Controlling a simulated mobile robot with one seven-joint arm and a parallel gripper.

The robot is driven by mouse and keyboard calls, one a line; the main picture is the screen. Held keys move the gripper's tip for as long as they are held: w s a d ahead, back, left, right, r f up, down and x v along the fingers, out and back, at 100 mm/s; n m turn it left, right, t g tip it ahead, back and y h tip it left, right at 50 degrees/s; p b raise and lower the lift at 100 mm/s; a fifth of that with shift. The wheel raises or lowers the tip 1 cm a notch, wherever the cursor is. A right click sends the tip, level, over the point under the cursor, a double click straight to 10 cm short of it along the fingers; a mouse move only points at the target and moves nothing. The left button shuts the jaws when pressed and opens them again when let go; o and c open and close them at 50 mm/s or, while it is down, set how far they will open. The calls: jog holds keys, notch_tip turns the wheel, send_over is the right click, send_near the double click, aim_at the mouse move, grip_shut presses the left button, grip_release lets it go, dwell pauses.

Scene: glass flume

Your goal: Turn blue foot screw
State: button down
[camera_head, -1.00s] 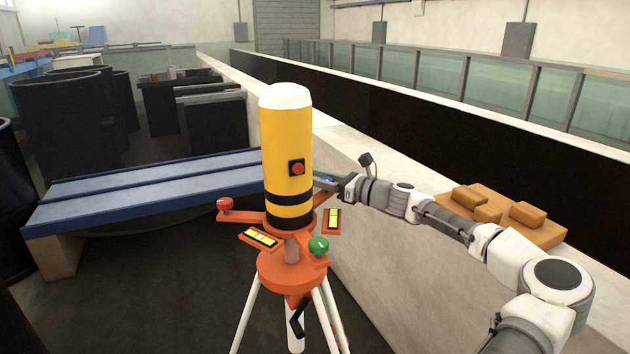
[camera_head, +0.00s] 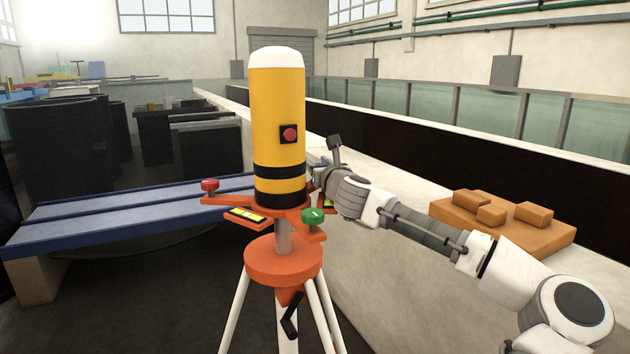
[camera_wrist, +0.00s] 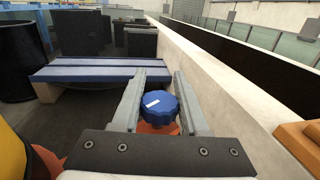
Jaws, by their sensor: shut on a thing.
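The blue foot screw (camera_wrist: 160,106) shows in the wrist view as a ribbed blue knob with a white mark on top. My gripper (camera_wrist: 159,95) has one finger on each side of it and is shut on it. In the head view the blue screw is hidden behind the yellow instrument (camera_head: 278,120) and my wrist. My gripper's fingers are also largely hidden there. The instrument stands upright on an orange three-armed base (camera_head: 283,218). A red foot screw (camera_head: 210,185) is at the left arm and a green foot screw (camera_head: 313,217) at the front.
White tripod legs (camera_head: 234,310) and a black crank (camera_head: 290,322) are below the orange plate (camera_head: 283,260). A pale wall (camera_head: 400,270) runs along the right, with an orange tray of blocks (camera_head: 540,240) on top. A blue bench (camera_head: 120,217) stands behind left.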

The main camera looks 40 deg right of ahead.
jog(key=shift+s+d+m+g+h+b, duration=0.1)
jog(key=shift+m+g+h+b, duration=0.4)
jog(key=shift+m+h+b, duration=0.3)
jog(key=shift+d+r+h, duration=0.1)
jog(key=shift+h, duration=0.2)
jog(key=shift+c, duration=2.1)
grip_release()
jog(key=v, duration=1.2)
jog(key=shift+r, duration=0.1)
